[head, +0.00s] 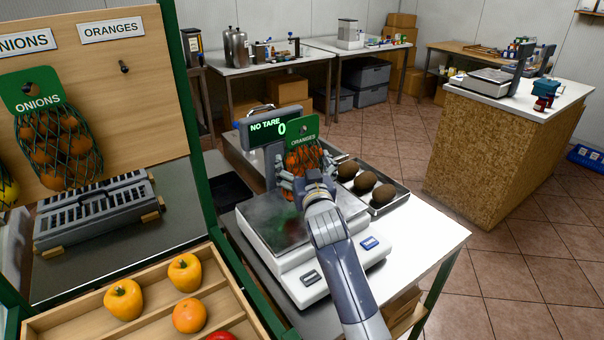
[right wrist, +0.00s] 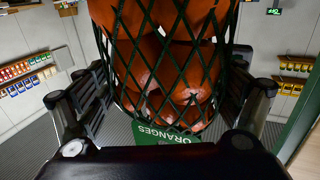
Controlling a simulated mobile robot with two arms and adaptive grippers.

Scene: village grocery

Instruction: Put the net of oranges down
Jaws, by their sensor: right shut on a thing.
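The net of oranges (head: 301,160) hangs over the back part of the scale (head: 295,235), with its green ORANGES card (head: 303,130) on top. My right gripper (head: 306,178) is shut on the net. In the right wrist view the net of oranges (right wrist: 165,60) fills the middle between the fingers, with its card (right wrist: 160,134) upside down. The scale display (head: 268,127) reads NO TARE 0. The underside of the net is hidden behind my gripper, so I cannot see a gap to the plate. My left gripper is not in view.
A metal tray (head: 395,201) with brown round fruits stands right of the scale. The white counter (head: 425,235) is clear at its front right. A pegboard (head: 120,75) with a net of onions (head: 62,150) and a wooden produce crate (head: 235,290) are on the left.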

